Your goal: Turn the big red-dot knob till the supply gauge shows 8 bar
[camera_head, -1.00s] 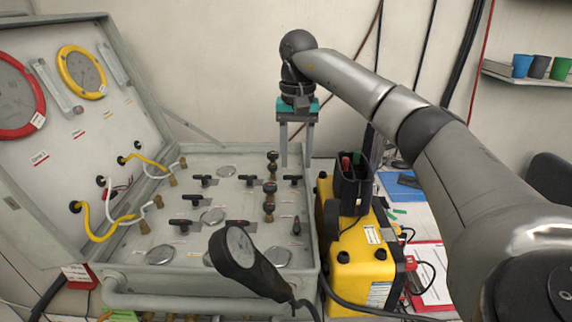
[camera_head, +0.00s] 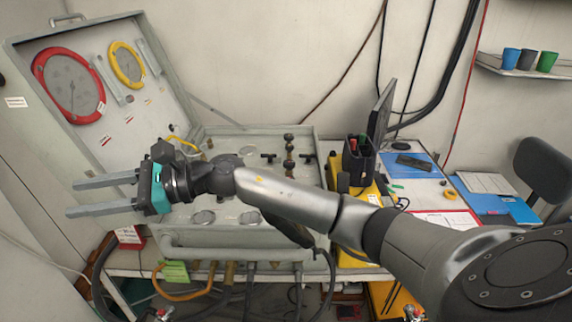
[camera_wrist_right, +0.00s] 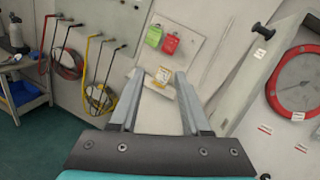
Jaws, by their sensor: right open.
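The open grey panel case (camera_head: 225,241) stands on the table at the left in the head view. Its lid holds a red-rimmed gauge (camera_head: 68,87) and a smaller yellow-rimmed gauge (camera_head: 126,65). I cannot read their needles or tell which is the supply gauge. Several dark knobs (camera_head: 289,152) show at the panel's back right; no red dot can be made out. My right arm hides much of the panel. My right gripper (camera_head: 72,198) is open and empty, pointing left in front of the lid. The wrist view shows the red-rimmed gauge (camera_wrist_right: 298,82) right of the fingers. My left gripper is out of view.
A yellow box (camera_head: 375,200) with a black bin (camera_head: 358,160) stands right of the case. Cups stand on a wall shelf (camera_head: 520,72). In the wrist view, coiled hoses (camera_wrist_right: 66,64) hang on the wall.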

